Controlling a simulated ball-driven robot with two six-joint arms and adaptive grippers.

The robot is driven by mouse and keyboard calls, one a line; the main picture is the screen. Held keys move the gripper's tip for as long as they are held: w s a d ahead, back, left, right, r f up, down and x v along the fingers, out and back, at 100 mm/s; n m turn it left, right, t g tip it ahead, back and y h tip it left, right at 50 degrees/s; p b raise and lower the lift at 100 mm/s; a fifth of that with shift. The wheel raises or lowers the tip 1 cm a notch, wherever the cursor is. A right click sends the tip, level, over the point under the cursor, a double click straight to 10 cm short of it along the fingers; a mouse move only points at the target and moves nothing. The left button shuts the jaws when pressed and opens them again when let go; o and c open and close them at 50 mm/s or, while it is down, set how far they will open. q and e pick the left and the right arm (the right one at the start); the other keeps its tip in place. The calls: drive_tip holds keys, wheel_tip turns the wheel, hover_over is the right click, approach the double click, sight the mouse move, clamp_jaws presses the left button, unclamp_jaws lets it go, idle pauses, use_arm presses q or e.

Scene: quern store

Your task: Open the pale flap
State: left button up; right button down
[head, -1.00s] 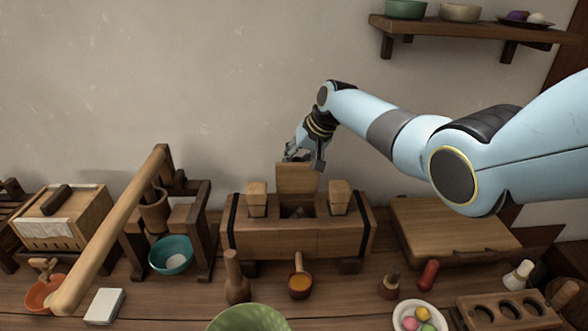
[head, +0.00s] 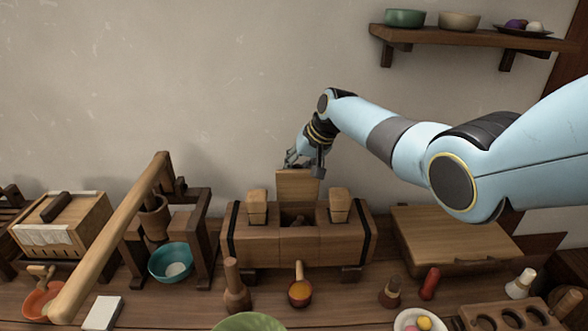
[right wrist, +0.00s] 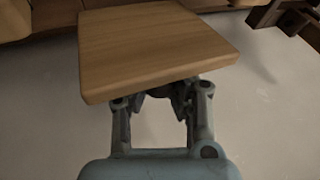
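The pale flap (head: 298,186) is a light wooden board standing upright at the back of the wooden box (head: 270,245), above its opening. It also fills the upper middle of the right wrist view (right wrist: 158,48). My right gripper (head: 305,162) is at the flap's top edge in the head view. In the right wrist view its fingers (right wrist: 162,103) are spread apart with a gap between them, and the board hides their tips. I cannot tell whether they touch the flap. My left gripper is not in view.
Two wooden blocks (head: 257,207) (head: 340,205) stand at the box's opening. A lidded wooden case (head: 450,235) is to the right. A long pole (head: 112,235) slants up at the left.

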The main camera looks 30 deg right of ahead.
drive_tip(key=shift+w+d+r, duration=0.35)
drive_tip(key=shift+d+r, duration=0.1)
drive_tip(key=shift+r, duration=0.1)
drive_tip(key=c, duration=1.3)
unclamp_jaws()
drive_tip(key=shift+s+d+f, duration=0.1)
drive_tip(key=shift+s+d, duration=0.05)
drive_tip(key=shift+s, duration=0.1)
drive_tip(key=shift+o, duration=1)
drive_tip(key=shift+s, duration=0.1)
drive_tip(key=shift+a+f, duration=0.15)
drive_tip(key=shift+a, duration=0.1)
drive_tip(key=v, duration=1.2)
drive_tip(key=shift+s, duration=0.1)
drive_tip(key=shift+f, duration=0.1)
